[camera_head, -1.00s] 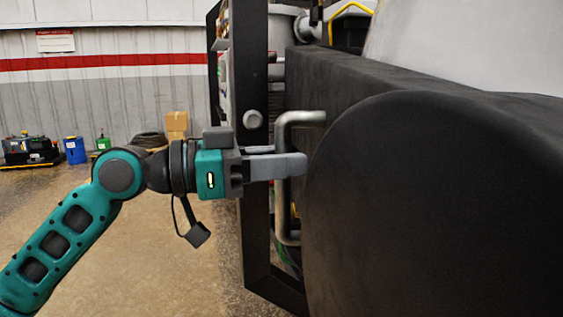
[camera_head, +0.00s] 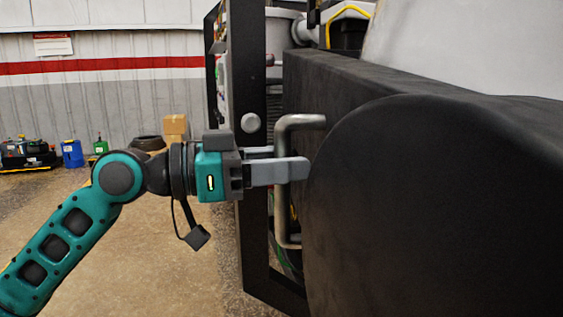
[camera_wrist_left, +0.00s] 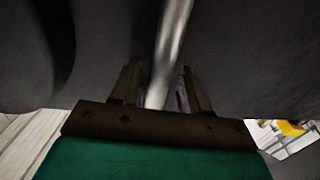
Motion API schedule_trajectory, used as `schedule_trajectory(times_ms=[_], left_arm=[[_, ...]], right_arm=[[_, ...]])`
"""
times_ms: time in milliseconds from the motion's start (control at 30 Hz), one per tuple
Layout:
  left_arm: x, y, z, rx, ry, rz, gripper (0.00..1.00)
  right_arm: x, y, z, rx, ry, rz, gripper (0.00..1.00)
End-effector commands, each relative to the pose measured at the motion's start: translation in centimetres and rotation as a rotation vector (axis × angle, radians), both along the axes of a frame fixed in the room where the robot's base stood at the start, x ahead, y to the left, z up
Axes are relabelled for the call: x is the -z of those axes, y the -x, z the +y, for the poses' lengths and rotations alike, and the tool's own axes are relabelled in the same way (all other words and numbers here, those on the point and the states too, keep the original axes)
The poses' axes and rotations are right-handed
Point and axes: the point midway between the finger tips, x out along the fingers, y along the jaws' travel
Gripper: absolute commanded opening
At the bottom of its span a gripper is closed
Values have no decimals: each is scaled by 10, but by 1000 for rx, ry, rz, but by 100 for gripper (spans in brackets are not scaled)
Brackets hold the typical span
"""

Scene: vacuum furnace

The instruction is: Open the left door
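The left door (camera_head: 430,210) is a large dark, rounded panel filling the right of the head view. A grey bar handle (camera_head: 283,215) stands upright on its left side. My left gripper (camera_head: 290,162) reaches in from the left with one finger on the near side of the handle and one beyond it. In the left wrist view the handle bar (camera_wrist_left: 170,50) passes between my two fingers (camera_wrist_left: 162,82), with small gaps showing beside it. The gripper looks open around the bar. My right gripper is in neither view.
A black upright frame post (camera_head: 247,210) stands just left of the handle, behind my gripper. Cardboard boxes (camera_head: 175,127), a blue container (camera_head: 72,153) and a green one (camera_head: 101,146) stand far back by the wall. The floor (camera_head: 150,260) at left is clear.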

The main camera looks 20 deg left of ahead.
Motion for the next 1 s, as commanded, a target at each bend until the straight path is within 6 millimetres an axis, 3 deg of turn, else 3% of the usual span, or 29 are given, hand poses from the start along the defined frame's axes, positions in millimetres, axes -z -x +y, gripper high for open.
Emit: schedule_trajectory(times_ms=[267,600,1000], left_arm=[[3,6,12,-3,-2,2,45],[5,34,65,-3,-1,2,45],[2,58,108,-1,0,1,45]], right_arm=[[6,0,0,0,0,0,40],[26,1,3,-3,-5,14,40],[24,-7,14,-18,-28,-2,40]])
